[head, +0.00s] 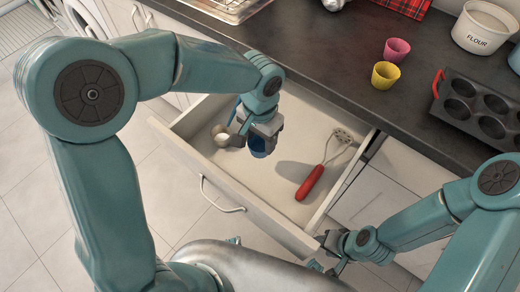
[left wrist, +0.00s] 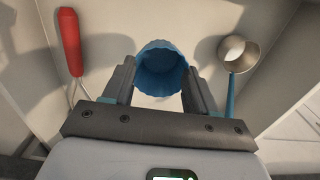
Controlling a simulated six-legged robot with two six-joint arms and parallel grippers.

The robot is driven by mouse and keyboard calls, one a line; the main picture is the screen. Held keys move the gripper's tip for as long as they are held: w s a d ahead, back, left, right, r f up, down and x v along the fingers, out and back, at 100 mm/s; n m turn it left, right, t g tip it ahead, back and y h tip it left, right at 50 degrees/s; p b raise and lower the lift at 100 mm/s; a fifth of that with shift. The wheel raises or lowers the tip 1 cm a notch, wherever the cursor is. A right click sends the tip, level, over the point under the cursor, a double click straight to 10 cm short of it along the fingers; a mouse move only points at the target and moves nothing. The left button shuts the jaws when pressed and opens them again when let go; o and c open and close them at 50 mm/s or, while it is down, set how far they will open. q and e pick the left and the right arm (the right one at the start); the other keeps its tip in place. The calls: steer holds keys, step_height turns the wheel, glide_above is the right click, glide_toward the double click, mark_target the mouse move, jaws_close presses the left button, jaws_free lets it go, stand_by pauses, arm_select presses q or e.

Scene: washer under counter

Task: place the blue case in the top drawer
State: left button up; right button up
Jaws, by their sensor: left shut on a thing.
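The blue case (head: 258,147), a small fluted cup, is gripped by my left gripper (head: 256,135). In the left wrist view the case (left wrist: 161,68) sits between the two fingers (left wrist: 160,88), its open mouth visible. It is held over the inside of the open top drawer (head: 243,212); its exact height above the drawer floor is hard to tell. My right gripper (head: 333,247) is near the drawer's right front corner, and its fingers are too small to read.
The drawer holds a red-handled masher (head: 310,182) on the right and a metal ladle with a blue handle (left wrist: 237,55). On the dark counter stand a pink case (head: 396,50), a yellow case (head: 385,75), a muffin tin (head: 480,112) and a flour canister (head: 483,28).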

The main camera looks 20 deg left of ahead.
mark_target(259, 149)
arm_select(q)
step_height(259, 149, down, 6)
steer(key=shift+w+a+f+b, duration=0.1)
steer(key=shift+a+f+b, duration=0.1)
steer(key=shift+b, duration=0.1)
steer(key=shift+d, duration=0.1)
steer(key=shift+f, duration=0.15)
steer(key=o, duration=1)
steer(key=shift+r, duration=0.4)
step_height(259, 149, up, 12)
steer(key=shift+f+p, duration=0.15)
steer(key=shift+p, duration=0.6)
